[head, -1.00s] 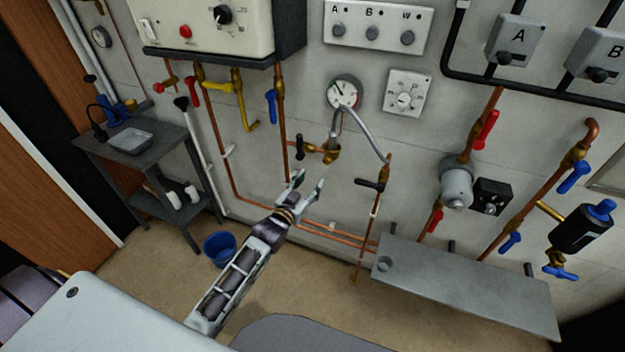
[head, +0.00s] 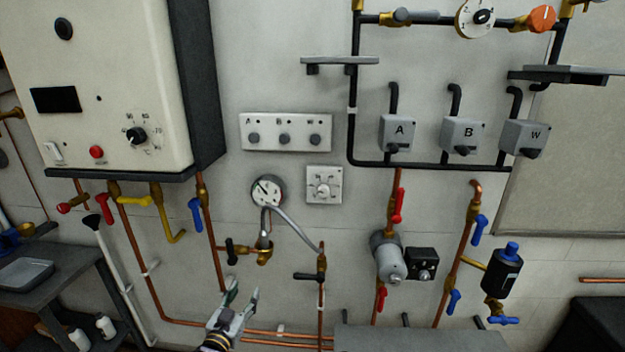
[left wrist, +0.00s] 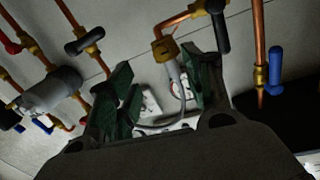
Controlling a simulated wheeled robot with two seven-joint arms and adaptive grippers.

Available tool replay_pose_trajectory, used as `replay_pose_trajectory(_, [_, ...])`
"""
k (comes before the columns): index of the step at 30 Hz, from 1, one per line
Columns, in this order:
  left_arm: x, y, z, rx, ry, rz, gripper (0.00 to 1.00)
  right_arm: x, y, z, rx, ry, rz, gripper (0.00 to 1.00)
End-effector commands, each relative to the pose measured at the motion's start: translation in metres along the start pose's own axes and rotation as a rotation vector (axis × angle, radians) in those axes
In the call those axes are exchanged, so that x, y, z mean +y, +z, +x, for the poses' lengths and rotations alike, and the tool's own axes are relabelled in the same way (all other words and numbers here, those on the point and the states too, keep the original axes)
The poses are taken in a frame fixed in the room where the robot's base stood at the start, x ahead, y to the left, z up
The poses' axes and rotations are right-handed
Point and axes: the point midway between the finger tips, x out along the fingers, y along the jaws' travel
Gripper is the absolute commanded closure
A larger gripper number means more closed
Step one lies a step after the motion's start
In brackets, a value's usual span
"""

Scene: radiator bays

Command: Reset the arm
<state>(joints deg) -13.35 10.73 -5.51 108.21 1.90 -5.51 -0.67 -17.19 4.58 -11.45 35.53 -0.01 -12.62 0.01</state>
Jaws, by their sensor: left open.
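My left gripper (head: 240,296) is at the lower middle of the head view, its two fingers spread with nothing between them. It is in front of the wall, below the brass filling valve (head: 262,252) and its grey braided hose (head: 292,231). In the left wrist view the green-padded fingers (left wrist: 160,95) stand apart, and the hose and a round gauge (left wrist: 182,88) show in the gap behind them. I cannot tell the exact distance from the fingers to the pipes. My right gripper is in neither view.
A white boiler (head: 105,85) hangs at upper left above copper pipes with coloured valves. A grey shelf (head: 400,338) juts from the wall at lower right of the gripper. A dark side table (head: 60,290) stands at left. A pump (head: 387,257) sits on a pipe at right.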

Motion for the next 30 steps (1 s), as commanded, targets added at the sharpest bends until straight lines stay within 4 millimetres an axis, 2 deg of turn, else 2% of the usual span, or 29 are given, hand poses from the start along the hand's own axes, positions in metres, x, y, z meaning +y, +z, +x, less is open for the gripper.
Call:
replay_pose_trajectory(5, [-0.001,0.053,-0.002,-0.099,-0.001,0.000,0.49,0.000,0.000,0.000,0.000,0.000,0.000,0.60])
replay_pose_trajectory(14, [0.004,0.186,-0.027,-0.339,0.004,0.000,0.49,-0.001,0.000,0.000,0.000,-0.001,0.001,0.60])
replay_pose_trajectory(18, [0.008,0.246,-0.049,-0.451,0.008,-0.001,0.49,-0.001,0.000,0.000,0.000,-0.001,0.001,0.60])
replay_pose_trajectory(23, [0.015,0.312,-0.081,-0.578,0.015,-0.004,0.49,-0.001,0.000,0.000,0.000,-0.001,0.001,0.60])
replay_pose_trajectory(30, [0.027,0.403,-0.145,-0.765,0.028,-0.007,0.49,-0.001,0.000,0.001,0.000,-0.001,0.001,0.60])
